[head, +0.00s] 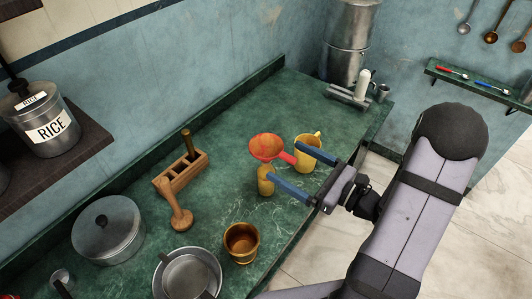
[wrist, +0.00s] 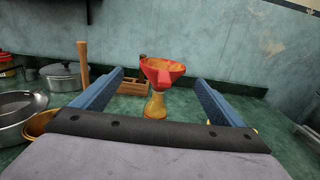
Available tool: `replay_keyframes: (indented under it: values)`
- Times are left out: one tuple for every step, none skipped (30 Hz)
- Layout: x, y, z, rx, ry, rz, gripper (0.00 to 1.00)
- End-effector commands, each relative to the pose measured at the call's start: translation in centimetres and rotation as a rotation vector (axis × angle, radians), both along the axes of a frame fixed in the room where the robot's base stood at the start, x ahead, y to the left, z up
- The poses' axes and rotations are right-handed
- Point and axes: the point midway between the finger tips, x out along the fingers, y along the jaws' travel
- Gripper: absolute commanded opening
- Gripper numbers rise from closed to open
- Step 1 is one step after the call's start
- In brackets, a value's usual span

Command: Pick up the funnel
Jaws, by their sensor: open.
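The red funnel (head: 266,147) has a wide orange-red bowl and a short handle pointing towards my gripper. In the wrist view the funnel (wrist: 162,72) sits upright on top of a yellow bottle (wrist: 157,107), its spout hidden. The bottle (head: 265,181) stands on the green counter. My gripper (head: 286,163) is open and empty, with its blue fingers spread wide. The funnel appears between the two fingers (wrist: 160,80) in the wrist view, beyond their tips. I see no contact with it.
A yellow mug (head: 309,155) stands close to the upper finger. A wooden holder (head: 181,172), a wooden pestle (head: 177,207), a brass cup (head: 241,241), a lidded pot (head: 106,229) and metal pans (head: 188,272) stand leftwards. The counter behind the funnel (head: 268,108) is clear.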

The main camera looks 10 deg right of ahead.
Motion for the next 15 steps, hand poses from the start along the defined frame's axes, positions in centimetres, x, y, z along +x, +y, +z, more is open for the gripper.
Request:
replay_keyframes:
  values:
    - [0.1, 0.2, 0.1, 0.000, 0.000, 0.002, 0.92]
    - [0.2, 0.3, 0.1, 0.000, 0.000, 0.004, 0.92]
    - [0.3, 0.5, 0.1, -0.001, 0.001, 0.006, 0.92]
    - [0.5, 0.7, 0.2, -0.001, 0.001, 0.006, 0.92]
    - [0.7, 0.8, 0.2, -0.001, 0.001, 0.006, 0.92]
    - [0.9, 1.1, 0.2, -0.001, 0.001, 0.007, 0.92]
    - [1.1, 1.2, 0.2, -0.001, 0.000, 0.007, 0.92]
    - [1.2, 1.4, 0.2, -0.001, 0.000, 0.006, 0.92]
    - [1.4, 1.5, 0.2, -0.002, -0.001, 0.006, 0.92]
    - [1.4, 1.5, 0.1, -0.002, -0.001, 0.006, 0.92]
    - [1.5, 1.6, 0.1, -0.002, -0.001, 0.006, 0.92]
    - [1.5, 1.6, 0.1, -0.003, -0.001, 0.005, 0.92]
    - [1.5, 1.6, 0.1, -0.003, -0.001, 0.005, 0.92]
    - [1.6, 1.6, 0.1, -0.003, -0.001, 0.005, 0.92]
    - [1.7, 1.7, 0.2, -0.002, -0.001, 0.006, 0.92]
